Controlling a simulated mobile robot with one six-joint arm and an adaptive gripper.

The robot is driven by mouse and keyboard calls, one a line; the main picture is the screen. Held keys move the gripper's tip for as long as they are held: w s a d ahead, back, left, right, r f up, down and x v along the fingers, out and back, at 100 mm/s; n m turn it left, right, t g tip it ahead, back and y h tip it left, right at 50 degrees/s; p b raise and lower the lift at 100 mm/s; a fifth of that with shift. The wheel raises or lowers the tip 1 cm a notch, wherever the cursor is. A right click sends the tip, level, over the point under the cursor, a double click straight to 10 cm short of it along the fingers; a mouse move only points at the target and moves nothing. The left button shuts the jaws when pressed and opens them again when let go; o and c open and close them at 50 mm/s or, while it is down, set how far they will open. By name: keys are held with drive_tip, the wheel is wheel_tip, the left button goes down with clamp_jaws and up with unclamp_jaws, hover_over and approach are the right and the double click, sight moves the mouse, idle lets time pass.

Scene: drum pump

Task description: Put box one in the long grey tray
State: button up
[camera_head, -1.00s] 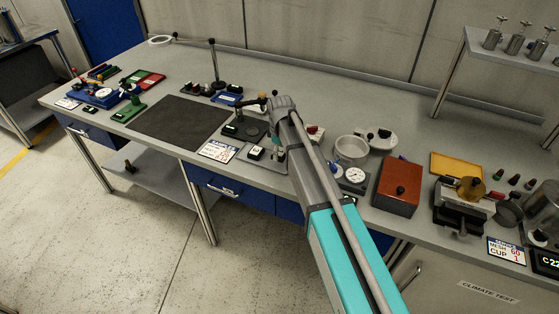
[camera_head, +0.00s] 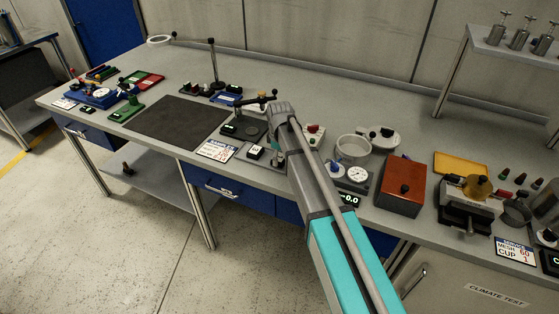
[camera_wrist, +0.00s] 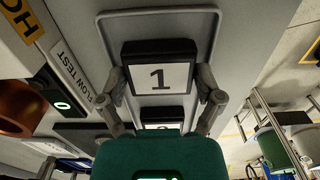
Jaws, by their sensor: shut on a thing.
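Box one (camera_wrist: 158,76), a dark block with a white face marked 1, is in the middle of the wrist view. My gripper (camera_wrist: 165,88) has one finger on each side of it and is shut on it. A long grey tray (camera_wrist: 160,11) with a thin raised rim shows around and beyond the box. The box appears within the rim outline, but I cannot tell whether it touches the tray floor. A second dark box (camera_wrist: 163,114) lies just below it in the wrist view, partly hidden by my gripper's body. In the head view my arm hides the gripper's fingers.
A small box with a white top (camera_head: 255,152) stands left of my arm in the head view. A dark mat (camera_head: 178,124) lies left. A glass ring dish (camera_head: 353,147), dial device (camera_head: 356,176) and red-brown box (camera_head: 401,186) stand right of my arm. The bench's front edge is close.

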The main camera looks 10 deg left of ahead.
sight(280, 157)
drive_tip(key=shift+f, duration=0.15)
drive_tip(key=o, duration=0.9)
drive_tip(key=shift+r, duration=0.2)
wheel_tip(280, 157, up, 12)
drive_tip(key=p, duration=1.2)
idle(0.8)
drive_tip(key=s+d+m, duration=0.7)
drive_tip(key=s+d, duration=0.3)
drive_tip(key=d, duration=0.3)
drive_tip(key=s+d+m, duration=0.7)
drive_tip(key=s+d, duration=0.4)
drive_tip(key=d, duration=0.2)
drive_tip(key=shift+s+d, duration=0.15)
drive_tip(key=shift+s, duration=0.1)
